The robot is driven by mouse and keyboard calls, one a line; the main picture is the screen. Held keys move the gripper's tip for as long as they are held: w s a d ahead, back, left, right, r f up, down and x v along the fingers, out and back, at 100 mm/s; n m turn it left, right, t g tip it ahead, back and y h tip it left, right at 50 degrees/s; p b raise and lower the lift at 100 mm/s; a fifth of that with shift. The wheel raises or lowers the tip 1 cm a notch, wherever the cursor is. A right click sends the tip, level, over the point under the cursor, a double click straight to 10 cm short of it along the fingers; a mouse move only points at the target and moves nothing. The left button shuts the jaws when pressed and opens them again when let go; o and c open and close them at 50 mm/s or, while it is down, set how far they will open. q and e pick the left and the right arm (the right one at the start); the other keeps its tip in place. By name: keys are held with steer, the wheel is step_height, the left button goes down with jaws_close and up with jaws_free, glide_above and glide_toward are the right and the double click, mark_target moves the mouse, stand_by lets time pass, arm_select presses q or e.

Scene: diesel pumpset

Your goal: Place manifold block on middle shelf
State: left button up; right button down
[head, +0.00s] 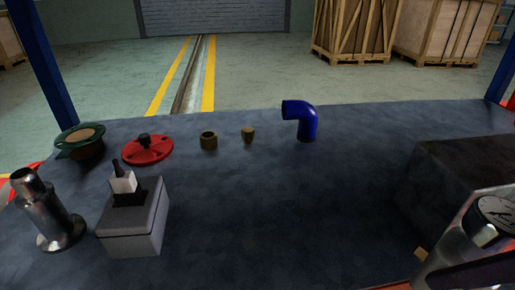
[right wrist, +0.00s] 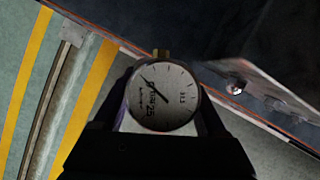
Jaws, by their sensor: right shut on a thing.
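My right gripper (right wrist: 163,95) is shut on a round gauge (right wrist: 160,98) with a white dial, held between its two dark fingers. A brass fitting (right wrist: 162,54) shows at the dial's far edge. No shelf is clearly recognisable. My left gripper is not in view.
On the dark table (head: 270,220) are a metal cylinder (head: 48,212), a grey switch box (head: 135,225), a green-rimmed part (head: 80,142), a red flange (head: 148,150), two brass fittings (head: 208,141) and a blue elbow (head: 306,120). The table's middle is clear. Blue posts (head: 43,65) flank it.

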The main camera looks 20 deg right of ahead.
steer(key=shift+w+f+b, duration=0.1)
steer(key=shift+w+b, duration=0.25)
steer(key=shift+w, duration=0.05)
steer(key=w+b, duration=0.2)
steer(key=shift+a+f+b, duration=0.15)
steer(key=shift+b, duration=0.15)
steer(key=w+f, duration=0.1)
steer(key=w, duration=0.4)
steer(key=w+a+p, duration=0.1)
steer(key=w, duration=0.3)
steer(key=w+a+f+p, duration=0.1)
steer(key=w, duration=0.4)
steer(key=shift+w+a+f, duration=0.2)
steer(key=shift+w+f, duration=0.15)
steer(key=shift+f, duration=0.1)
jaws_free()
steer(key=shift+f, duration=0.1)
